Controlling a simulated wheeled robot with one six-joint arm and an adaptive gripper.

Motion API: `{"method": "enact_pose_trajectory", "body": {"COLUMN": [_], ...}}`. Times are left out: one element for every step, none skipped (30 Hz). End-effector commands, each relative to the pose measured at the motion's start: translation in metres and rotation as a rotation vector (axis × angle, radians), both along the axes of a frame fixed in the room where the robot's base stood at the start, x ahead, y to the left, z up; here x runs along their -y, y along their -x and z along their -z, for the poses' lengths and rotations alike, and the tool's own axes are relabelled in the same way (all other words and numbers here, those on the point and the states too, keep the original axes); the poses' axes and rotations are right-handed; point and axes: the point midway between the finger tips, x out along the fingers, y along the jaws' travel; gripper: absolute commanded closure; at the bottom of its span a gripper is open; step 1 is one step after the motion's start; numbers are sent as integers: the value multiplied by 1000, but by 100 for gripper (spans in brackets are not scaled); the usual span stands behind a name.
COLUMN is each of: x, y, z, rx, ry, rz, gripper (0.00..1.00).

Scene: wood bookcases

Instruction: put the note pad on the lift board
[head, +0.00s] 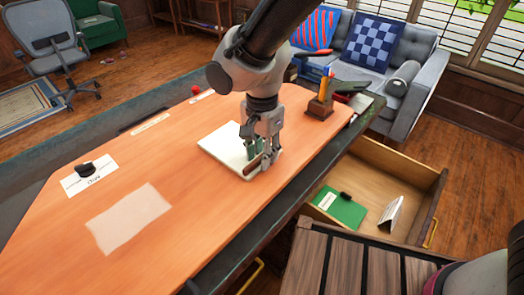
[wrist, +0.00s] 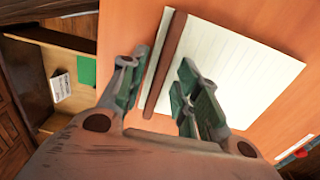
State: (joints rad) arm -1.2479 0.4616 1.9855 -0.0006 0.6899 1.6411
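The note pad (head: 220,143) is a white lined pad with a brown bound edge, lying flat on the orange desk top. My gripper (head: 258,158) points down over the bound edge, with its fingers apart. In the wrist view, the note pad (wrist: 235,62) reaches to the right, and its brown edge runs between the fingertips of my gripper (wrist: 158,82). I cannot tell whether either finger touches it. A dark slatted wood board (head: 345,268) at the bottom right of the head view looks like the lift board; its visible part is bare.
An open drawer (head: 385,165) holds a green folder (head: 338,208) and a folded white card (head: 391,212). A pen holder (head: 320,106) stands near the desk's far right end. A pale sheet (head: 130,217) and a paper with a black object (head: 90,176) lie at left.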

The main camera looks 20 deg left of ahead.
Motion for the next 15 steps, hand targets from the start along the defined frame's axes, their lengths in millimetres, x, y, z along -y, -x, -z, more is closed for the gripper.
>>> {"method": "enact_pose_trajectory", "body": {"x": [0, 0, 0, 0, 0, 0, 0, 0, -1, -1, -1, -1, -1, -1, -1], "y": [0, 0, 0, 0, 0, 0, 0, 0, 0, 0, 0, 0, 0, 0, 0], "z": [0, 0, 0, 0, 0, -1, -3, -5, -10, -14, -19, -27, -33, -40, -50], "rx": [0, 0, 0, 0, 0, 0, 0, 0, 1, 1, 1, 2, 2, 2, 2], "ry": [0, 0, 0, 0, 0, -1, -1, -1, -2, -3, -3, -4, -5, -4, -6], "rz": [0, 0, 0, 0, 0, 0, 0, 0, 0, 0, 0, 0, 0, 0, 0], "gripper": [68, 68, 68, 68, 68, 68, 68, 68, 68, 68, 68, 68, 68, 68, 68]}}
